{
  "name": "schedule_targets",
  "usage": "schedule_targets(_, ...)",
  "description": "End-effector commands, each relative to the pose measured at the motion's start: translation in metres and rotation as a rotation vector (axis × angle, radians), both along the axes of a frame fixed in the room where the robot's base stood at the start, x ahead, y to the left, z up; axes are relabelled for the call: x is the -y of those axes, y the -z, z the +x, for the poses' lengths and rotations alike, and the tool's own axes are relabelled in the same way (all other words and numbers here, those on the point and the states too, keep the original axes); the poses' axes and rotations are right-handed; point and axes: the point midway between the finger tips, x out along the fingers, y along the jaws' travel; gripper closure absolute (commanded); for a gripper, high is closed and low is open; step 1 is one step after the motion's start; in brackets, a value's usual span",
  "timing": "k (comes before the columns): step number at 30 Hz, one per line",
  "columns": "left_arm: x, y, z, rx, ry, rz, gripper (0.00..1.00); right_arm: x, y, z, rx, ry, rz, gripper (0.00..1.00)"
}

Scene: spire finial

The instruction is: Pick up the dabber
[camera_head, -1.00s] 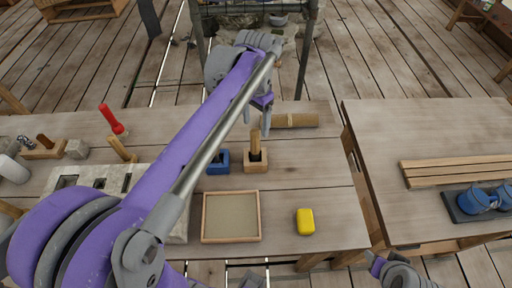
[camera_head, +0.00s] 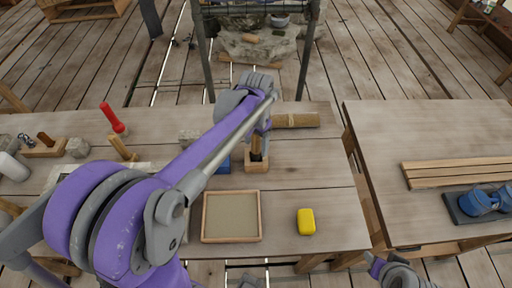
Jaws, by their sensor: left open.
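What looks like the dabber (camera_head: 256,154), an upright piece with a wooden handle, stands in a small wooden block holder (camera_head: 257,167) on the left table. My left gripper (camera_head: 261,135) is open, right above and at the top of the handle, pointing down. Its fingers hide the handle's upper end, and I cannot tell whether they touch it. My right gripper (camera_head: 398,274) shows only in part at the bottom edge, away from the dabber; its jaws are unclear.
A blue block (camera_head: 224,166) stands close left of the holder, partly behind my arm. A bamboo-like roll (camera_head: 296,120) lies behind it. A shallow framed tray (camera_head: 231,216) and a yellow block (camera_head: 305,221) are in front. The table's right end is mostly clear.

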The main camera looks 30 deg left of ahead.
Motion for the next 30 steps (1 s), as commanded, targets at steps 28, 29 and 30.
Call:
schedule_targets(28, -0.0001, -0.0029, 0.0001, 0.0, 0.0, 0.0, 1.0, 0.0, -0.0004, 0.0001, 0.0, 0.0, 0.0, 0.5)
schedule_targets(29, -0.0001, -0.0044, 0.0001, 0.0, 0.0, 0.0, 1.0, 0.0, -0.0005, 0.0002, 0.0, 0.0, 0.0, 0.5)
schedule_targets(30, -0.0001, -0.0071, 0.0002, 0.0, 0.0, 0.0, 1.0, 0.0, -0.0008, 0.0003, 0.0, 0.0, 0.0, 0.5)
